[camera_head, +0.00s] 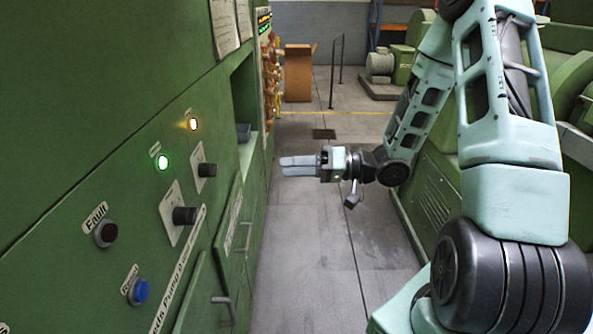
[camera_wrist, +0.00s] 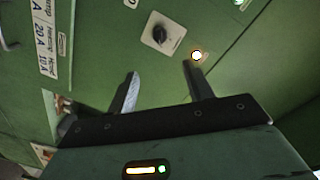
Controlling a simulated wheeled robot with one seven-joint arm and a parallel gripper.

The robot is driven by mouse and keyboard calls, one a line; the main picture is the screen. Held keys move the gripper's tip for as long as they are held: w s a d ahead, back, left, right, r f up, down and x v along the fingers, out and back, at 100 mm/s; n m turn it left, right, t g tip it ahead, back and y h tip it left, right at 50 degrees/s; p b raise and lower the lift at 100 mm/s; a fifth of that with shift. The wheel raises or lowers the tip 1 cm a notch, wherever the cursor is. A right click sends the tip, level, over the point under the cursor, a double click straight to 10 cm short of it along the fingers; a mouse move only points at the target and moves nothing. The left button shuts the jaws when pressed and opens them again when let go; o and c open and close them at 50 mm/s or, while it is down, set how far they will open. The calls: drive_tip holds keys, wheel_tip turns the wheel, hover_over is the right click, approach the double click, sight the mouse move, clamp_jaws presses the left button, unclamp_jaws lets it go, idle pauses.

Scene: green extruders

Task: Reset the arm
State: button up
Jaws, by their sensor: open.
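My arm reaches across from the right in the head view. My gripper (camera_head: 284,166) is level in the aisle, pointing left toward the green control panel (camera_head: 60,170). Its fingers are apart from the panel in this view. In the wrist view my gripper (camera_wrist: 162,84) shows two separated fingers with nothing between them. Beyond them the wrist view shows a black knob (camera_wrist: 159,35) on a pale plate and a lit yellowish lamp (camera_wrist: 196,55) near the right fingertip.
The panel carries a lit green lamp (camera_head: 162,162), a lit amber lamp (camera_head: 193,124), a dark Fault button (camera_head: 106,233), a blue button (camera_head: 138,291) and protruding door handles (camera_head: 246,237). Green machinery (camera_head: 432,190) stands right. A brown box (camera_head: 298,73) stands far back. The floor (camera_head: 310,235) between is clear.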

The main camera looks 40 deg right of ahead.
drive_tip(key=shift+s+d, duration=0.15)
idle(0.5)
drive_tip(key=w+a+f+n+g+h, duration=0.1)
drive_tip(key=a+n+g+h, duration=0.1)
drive_tip(key=a+h, duration=0.3)
drive_tip(key=w+a+f+n+g+h, duration=0.1)
drive_tip(key=w+a+f+h, duration=0.1)
drive_tip(key=a+h, duration=0.3)
drive_tip(key=s+a+r+n+g+h, duration=0.1)
drive_tip(key=s+a, duration=0.4)
drive_tip(key=s, duration=0.7)
drive_tip(key=s+a+r+n+g+h, duration=0.2)
drive_tip(key=s+a+g, duration=0.3)
drive_tip(key=s, duration=0.8)
drive_tip(key=shift+s+a+r+n+g, duration=0.25)
drive_tip(key=shift+s+r+n+g, duration=0.05)
drive_tip(key=shift+n+g, duration=0.35)
